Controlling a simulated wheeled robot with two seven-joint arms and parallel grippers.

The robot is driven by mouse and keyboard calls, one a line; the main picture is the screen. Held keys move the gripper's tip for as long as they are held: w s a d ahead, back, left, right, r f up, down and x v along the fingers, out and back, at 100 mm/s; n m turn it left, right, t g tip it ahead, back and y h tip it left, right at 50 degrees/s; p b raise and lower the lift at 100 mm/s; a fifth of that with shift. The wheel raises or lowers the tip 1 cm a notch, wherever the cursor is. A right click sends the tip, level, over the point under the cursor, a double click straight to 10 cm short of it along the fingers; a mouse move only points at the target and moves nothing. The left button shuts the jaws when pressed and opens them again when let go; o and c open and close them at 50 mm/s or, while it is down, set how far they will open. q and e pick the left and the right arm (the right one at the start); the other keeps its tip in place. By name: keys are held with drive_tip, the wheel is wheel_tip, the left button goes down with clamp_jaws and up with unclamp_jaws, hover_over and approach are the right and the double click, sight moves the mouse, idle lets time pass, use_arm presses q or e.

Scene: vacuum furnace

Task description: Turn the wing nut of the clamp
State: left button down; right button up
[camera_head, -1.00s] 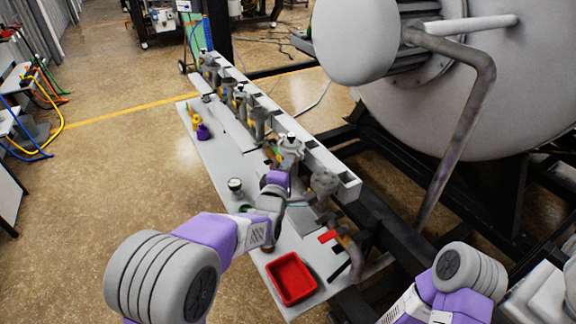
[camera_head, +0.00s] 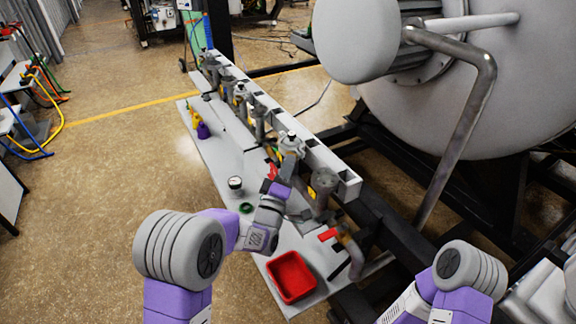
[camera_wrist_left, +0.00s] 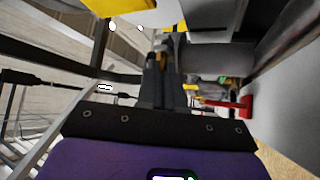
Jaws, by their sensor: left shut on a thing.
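My left gripper (camera_head: 288,168) reaches in among the metal pipe fittings along the white bench in the head view. In the left wrist view its dark fingers (camera_wrist_left: 162,80) are together, shut on a small part at their tips. That part looks like the brass-coloured wing nut (camera_wrist_left: 172,47) of the clamp, but it is small and mostly hidden by the fingers. A grey metal pipe (camera_wrist_left: 205,57) lies just beside the fingers. The clamp itself cannot be made out clearly in the head view. My right gripper is out of view; only part of that arm shows.
A red tray (camera_head: 291,277) sits at the bench's near end, with a red valve handle (camera_head: 328,235) behind it. A round gauge (camera_head: 235,183) and a green ring (camera_head: 246,208) lie left of my gripper. A white beam (camera_head: 318,153) runs behind the fittings.

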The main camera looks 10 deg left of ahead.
use_arm(q)
drive_tip(key=c, duration=1.3)
unclamp_jaws()
drive_tip(key=shift+o, duration=0.2)
drive_tip(key=v, duration=0.7)
drive_tip(key=shift+s, duration=0.3)
